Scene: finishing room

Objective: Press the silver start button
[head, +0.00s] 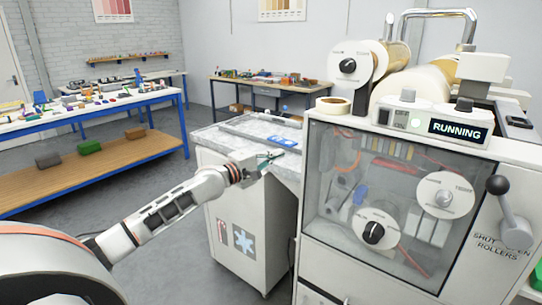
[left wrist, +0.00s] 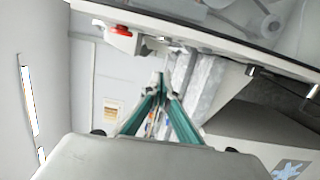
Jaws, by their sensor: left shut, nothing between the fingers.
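The machine (head: 380,135) stands at the right with a control panel on its upper front. I cannot tell surely that this is the silver start button. My left gripper (head: 274,156) is over the grey-topped cart, left of the machine and apart from the panel. Its teal fingers (left wrist: 161,80) are shut and empty in the left wrist view. My right gripper is not in view.
The cart (head: 243,183) stands close to the machine's left side. A lever with a black ball (head: 498,185) sticks out at the machine's right front. A red button (left wrist: 121,30) shows in the left wrist view. Benches (head: 100,156) stand at the left, with open floor between.

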